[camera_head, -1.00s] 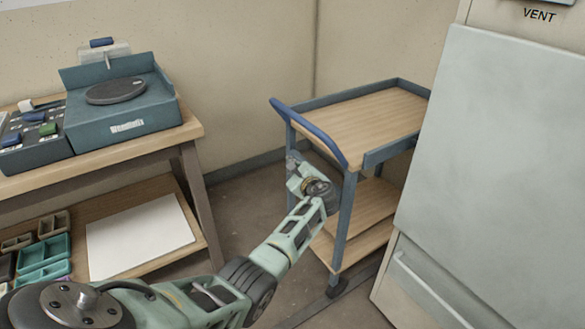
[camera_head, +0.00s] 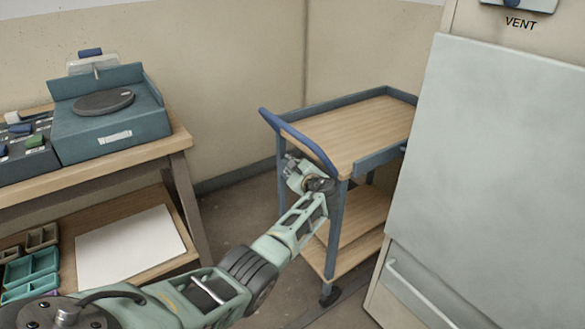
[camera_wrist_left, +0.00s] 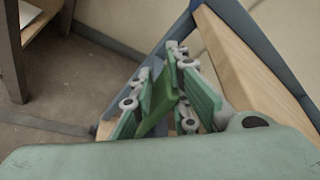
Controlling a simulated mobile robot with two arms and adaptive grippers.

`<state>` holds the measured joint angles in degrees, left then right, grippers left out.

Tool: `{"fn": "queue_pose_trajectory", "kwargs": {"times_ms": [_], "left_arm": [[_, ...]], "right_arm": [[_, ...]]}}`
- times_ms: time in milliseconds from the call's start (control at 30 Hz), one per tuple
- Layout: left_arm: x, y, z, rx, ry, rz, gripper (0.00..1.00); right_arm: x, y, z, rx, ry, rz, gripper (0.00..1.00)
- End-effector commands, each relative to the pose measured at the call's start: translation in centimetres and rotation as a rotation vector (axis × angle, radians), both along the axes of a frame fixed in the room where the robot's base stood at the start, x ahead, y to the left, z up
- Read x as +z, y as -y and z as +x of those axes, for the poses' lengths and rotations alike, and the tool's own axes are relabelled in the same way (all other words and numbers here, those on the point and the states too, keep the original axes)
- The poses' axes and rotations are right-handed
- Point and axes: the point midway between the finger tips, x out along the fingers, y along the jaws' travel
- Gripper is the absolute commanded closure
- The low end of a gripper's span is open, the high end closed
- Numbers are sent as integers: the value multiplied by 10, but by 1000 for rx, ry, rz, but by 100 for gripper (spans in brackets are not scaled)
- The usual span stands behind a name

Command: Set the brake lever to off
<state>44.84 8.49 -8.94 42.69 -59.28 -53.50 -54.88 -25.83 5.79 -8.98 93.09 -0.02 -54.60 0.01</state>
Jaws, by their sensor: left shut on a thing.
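The cart (camera_head: 345,134) with a blue push handle (camera_head: 300,139) stands at the wall corner. My left gripper (camera_head: 295,168) is at the cart's near left side, below the handle. In the left wrist view its green finger pads (camera_wrist_left: 172,100) are shut on a narrow green bar (camera_wrist_left: 160,112), which looks like the brake lever. The bar slants between the pads beside the cart's blue frame. My fingers hide part of it, and its on or off marks cannot be read. In the head view my gripper and wrist hide the lever. My right gripper is not in view.
A wooden bench (camera_head: 120,160) with a blue-grey wheel device (camera_head: 110,125) stands at the left, with bins (camera_head: 32,268) and a white sheet (camera_head: 130,247) on its shelf. A large pale cabinet (camera_head: 470,170) stands close to the cart's right. Bare floor lies between bench and cart.

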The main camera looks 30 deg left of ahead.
Motion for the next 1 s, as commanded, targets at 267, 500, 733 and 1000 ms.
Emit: {"fn": "queue_pose_trajectory", "kwargs": {"times_ms": [267,500,733,1000], "left_arm": [[4,10,7,-26,15,-8,84],[1,11,7,-27,11,-9,70],[0,10,6,-27,9,-8,70],[3,17,0,-25,9,-7,70]], "right_arm": [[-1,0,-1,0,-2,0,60],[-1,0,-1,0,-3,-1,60],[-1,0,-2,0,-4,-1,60],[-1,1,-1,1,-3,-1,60]]}}
